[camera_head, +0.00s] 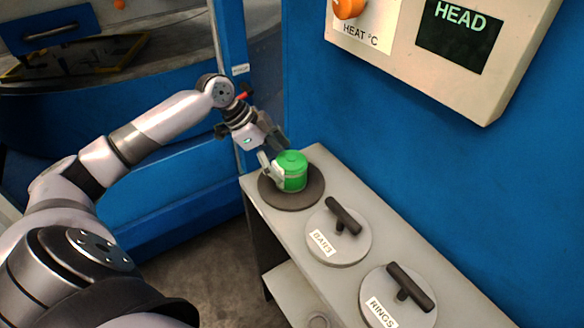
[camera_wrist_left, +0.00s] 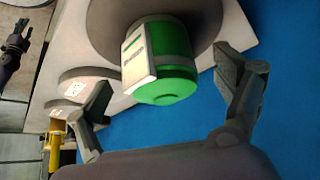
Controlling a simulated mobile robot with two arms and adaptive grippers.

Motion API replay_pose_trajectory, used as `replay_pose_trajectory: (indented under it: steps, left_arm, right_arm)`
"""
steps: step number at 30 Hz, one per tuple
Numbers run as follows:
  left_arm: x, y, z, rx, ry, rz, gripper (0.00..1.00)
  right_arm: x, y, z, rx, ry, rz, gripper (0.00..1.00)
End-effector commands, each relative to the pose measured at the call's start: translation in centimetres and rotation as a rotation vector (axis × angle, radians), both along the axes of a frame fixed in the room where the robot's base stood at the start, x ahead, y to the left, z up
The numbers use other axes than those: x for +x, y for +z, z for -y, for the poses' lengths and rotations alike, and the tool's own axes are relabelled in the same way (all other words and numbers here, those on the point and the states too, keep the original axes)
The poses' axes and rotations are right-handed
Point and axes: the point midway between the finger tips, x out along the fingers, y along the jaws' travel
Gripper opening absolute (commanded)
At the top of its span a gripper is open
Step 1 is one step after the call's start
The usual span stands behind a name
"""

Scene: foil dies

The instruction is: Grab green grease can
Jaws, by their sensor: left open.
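The green grease can (camera_head: 291,171) stands upright on a dark round disc (camera_head: 296,199) at the far end of a narrow grey bench. My left gripper (camera_head: 272,149) is open at the can, with its fingers by the can's near-left and far sides. In the left wrist view the green can (camera_wrist_left: 176,50), with a white label, lies between and beyond the spread fingers of the left gripper (camera_wrist_left: 165,95). No finger clearly touches it there. My right gripper is not seen in the head view.
A blue wall with a control panel (camera_head: 478,85) rises behind the bench.

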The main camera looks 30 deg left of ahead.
Motion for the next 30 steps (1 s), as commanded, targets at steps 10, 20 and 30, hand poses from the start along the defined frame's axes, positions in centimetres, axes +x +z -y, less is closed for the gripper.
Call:
replay_pose_trajectory:
  steps: [10, 20, 30]
  left_arm:
    - [1.1, -2.8, 1.8, -0.004, 0.0, -0.002, 0.89]
    - [1.7, -4.8, 2.6, 0.002, 0.001, 0.001, 0.89]
    - [1.7, -4.8, 2.6, 0.001, 0.001, 0.0, 0.72]
  right_arm:
    - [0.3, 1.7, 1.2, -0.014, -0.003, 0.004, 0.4]
    - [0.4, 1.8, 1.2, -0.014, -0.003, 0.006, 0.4]
    - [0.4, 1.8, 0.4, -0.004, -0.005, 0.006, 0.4]
